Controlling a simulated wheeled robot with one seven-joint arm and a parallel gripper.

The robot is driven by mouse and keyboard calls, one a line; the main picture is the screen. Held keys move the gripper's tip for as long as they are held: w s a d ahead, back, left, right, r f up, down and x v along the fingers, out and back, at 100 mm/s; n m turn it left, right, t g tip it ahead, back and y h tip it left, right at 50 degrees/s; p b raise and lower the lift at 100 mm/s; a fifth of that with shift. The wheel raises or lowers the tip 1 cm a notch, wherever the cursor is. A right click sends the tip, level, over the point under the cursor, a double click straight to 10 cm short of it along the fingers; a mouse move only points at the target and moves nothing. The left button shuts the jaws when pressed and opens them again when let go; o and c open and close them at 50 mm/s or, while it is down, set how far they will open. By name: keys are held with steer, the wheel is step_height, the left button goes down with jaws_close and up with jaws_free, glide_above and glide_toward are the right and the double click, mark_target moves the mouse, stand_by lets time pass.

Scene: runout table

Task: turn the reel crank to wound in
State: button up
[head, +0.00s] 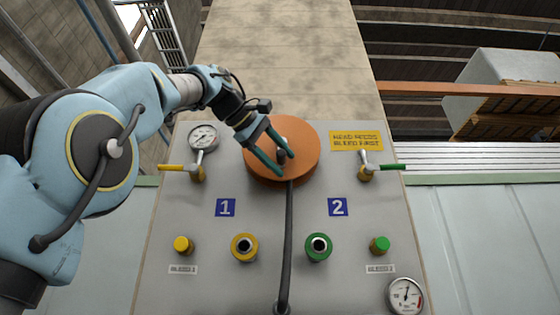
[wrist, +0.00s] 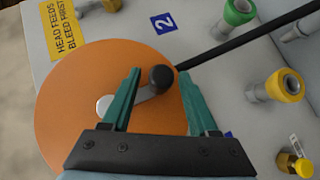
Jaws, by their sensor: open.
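The reel is an orange disc (head: 300,160) near the top of the grey panel, and it fills much of the wrist view (wrist: 75,125). Its crank is a short metal arm (wrist: 145,96) running from the hub to a dark round knob (wrist: 161,78). A black hose (head: 288,230) leads down from the reel. My gripper (head: 277,160) is open over the reel. In the wrist view its green fingers (wrist: 160,85) stand on either side of the knob, with gaps showing. I cannot tell whether the fingers reach down to the knob's depth.
The grey panel (head: 290,265) carries a left valve with a yellow handle (head: 171,167) and a right valve with a green handle (head: 391,167). Yellow (head: 244,247) and green (head: 318,246) couplings sit below. Gauges are at upper left (head: 204,137) and lower right (head: 405,296).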

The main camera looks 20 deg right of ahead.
steer(key=v, duration=1)
steer(key=shift+s+a, duration=0.15)
steer(key=shift+a, duration=0.25)
